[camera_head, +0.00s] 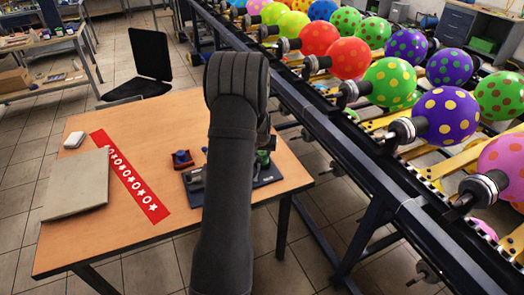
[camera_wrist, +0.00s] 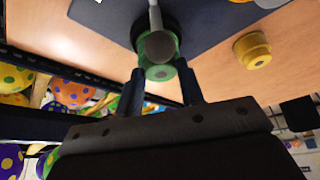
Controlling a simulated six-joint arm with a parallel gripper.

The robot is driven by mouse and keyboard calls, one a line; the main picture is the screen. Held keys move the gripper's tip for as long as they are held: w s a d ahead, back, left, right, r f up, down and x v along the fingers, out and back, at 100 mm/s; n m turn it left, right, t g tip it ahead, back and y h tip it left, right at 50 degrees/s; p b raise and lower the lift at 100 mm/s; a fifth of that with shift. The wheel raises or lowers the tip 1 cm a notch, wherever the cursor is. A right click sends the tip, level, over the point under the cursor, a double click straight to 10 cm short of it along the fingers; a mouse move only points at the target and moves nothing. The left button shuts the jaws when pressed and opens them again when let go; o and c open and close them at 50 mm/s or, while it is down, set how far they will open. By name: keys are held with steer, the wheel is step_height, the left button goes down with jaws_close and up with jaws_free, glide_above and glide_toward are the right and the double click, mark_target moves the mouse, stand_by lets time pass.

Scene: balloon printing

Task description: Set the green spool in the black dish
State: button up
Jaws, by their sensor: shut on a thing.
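My gripper (camera_wrist: 162,85) is shut on the green spool (camera_wrist: 160,72), which sits between its fingertips in the wrist view. A dark round knob with a pale grey stem shows just beyond the spool, in front of a dark green rim; I cannot tell if they are joined. In the head view my arm hides most of the gripper, and a bit of green (camera_head: 263,158) shows just right of it, over the dark mat (camera_head: 270,181). The mat also shows in the wrist view (camera_wrist: 100,18).
A yellow spool (camera_wrist: 252,50) stands on the wooden table (camera_head: 170,112) beside the mat. A red and blue piece (camera_head: 182,159), a red strip (camera_head: 130,178) and a grey board (camera_head: 77,184) lie left of my arm. The balloon conveyor (camera_head: 345,150) runs along the right.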

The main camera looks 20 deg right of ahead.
steer(key=shift+f, duration=0.65)
stand_by(0.4)
steer(key=o, duration=0.9)
steer(key=v, duration=1.7)
steer(key=shift+r, duration=0.2)
steer(key=shift+a, duration=0.1)
steer(key=x, duration=1.7)
steer(key=shift+f, duration=0.15)
